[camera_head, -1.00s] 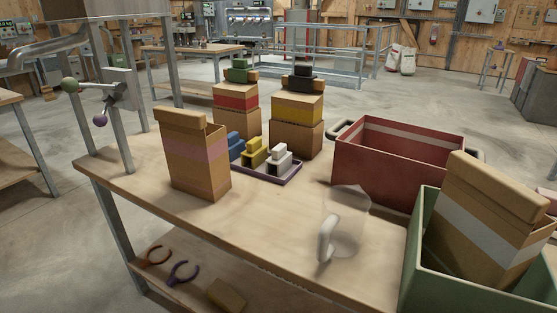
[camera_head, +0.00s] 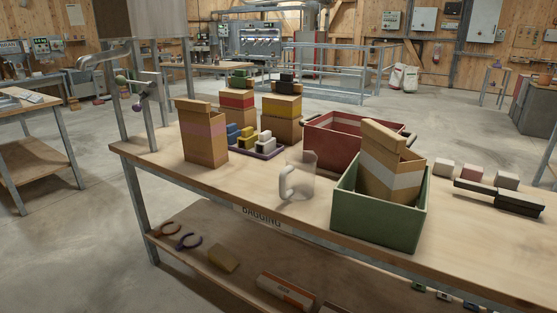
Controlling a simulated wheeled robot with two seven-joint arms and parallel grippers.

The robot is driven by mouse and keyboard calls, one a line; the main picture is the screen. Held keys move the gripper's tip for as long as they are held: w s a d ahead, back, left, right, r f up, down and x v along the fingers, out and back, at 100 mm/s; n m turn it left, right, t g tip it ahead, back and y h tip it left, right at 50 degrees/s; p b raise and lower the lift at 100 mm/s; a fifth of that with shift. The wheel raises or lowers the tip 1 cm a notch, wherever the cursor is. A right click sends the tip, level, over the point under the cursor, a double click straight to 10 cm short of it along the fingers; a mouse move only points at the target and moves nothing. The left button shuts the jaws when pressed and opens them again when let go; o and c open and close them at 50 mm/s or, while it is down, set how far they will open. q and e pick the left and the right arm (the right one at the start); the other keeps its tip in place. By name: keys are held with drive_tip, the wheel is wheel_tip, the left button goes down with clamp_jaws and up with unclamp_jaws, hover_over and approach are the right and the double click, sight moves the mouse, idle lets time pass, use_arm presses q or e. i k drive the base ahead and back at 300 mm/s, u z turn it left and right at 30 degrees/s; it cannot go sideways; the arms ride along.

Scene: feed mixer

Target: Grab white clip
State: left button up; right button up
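A white clip (camera_head: 265,141) lies in a small purple tray (camera_head: 269,154) in the middle of the workbench. Yellow clips (camera_head: 247,138) and blue clips (camera_head: 233,132) lie to its left in the same tray. A brown bag with a pink band (camera_head: 204,138) stands left of the tray. Neither of my grippers shows in the head view.
A clear jug (camera_head: 298,178) stands in front of the tray. A red crate (camera_head: 345,142) and a green crate (camera_head: 376,219) holding a white-banded bag (camera_head: 390,165) stand to the right. Bags with red (camera_head: 237,100) and yellow (camera_head: 282,106) bands stand behind the tray.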

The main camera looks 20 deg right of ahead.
sight(266, 144)
drive_tip(key=u, duration=1.1)
drive_tip(key=i, duration=1.25)
drive_tip(key=z, duration=0.25)
